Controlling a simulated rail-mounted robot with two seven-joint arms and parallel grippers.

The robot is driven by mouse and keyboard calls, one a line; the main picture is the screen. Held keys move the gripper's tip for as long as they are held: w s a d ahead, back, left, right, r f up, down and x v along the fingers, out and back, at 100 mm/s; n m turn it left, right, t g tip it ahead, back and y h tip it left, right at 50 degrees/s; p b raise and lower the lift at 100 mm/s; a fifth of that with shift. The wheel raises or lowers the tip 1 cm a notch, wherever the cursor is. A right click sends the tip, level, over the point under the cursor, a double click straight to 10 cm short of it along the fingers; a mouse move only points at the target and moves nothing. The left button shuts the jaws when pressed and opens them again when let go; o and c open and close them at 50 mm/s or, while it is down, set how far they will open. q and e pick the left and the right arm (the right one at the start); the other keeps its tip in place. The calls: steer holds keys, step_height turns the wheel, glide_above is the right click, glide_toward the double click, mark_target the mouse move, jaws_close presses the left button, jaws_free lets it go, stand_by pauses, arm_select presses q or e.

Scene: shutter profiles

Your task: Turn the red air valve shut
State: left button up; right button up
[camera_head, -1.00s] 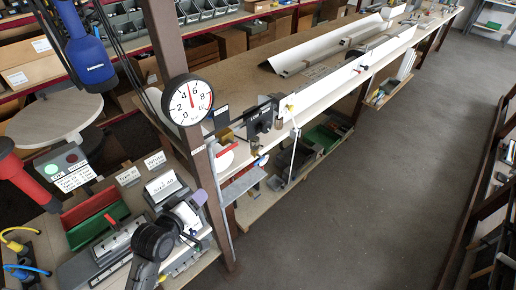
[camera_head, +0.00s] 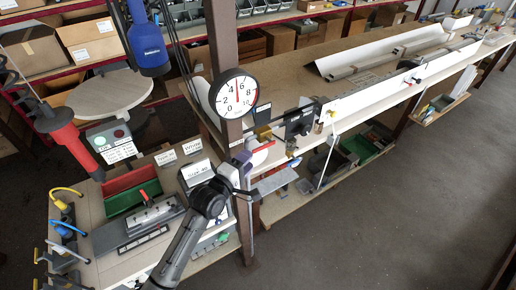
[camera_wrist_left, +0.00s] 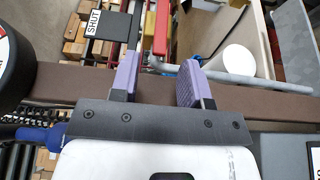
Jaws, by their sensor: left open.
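The red air valve handle (camera_head: 264,147) sits beside the brown post, just below and right of the round pressure gauge (camera_head: 235,92). In the left wrist view the red handle (camera_wrist_left: 160,28) stands beyond the fingers, next to a yellow part and a black sign reading SHUT (camera_wrist_left: 107,24). My left gripper (camera_head: 244,166) is in front of the post, a little below and left of the valve. The handle is apart from the fingers. My right gripper does not show.
A white cylinder (camera_wrist_left: 238,60) is right of the handle. A blue hanging tool (camera_head: 151,48) and red and green bins (camera_head: 132,192) are at left.

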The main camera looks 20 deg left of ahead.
mark_target(256, 152)
arm_select(q)
steer(key=shift+x, duration=3.15)
jaws_close()
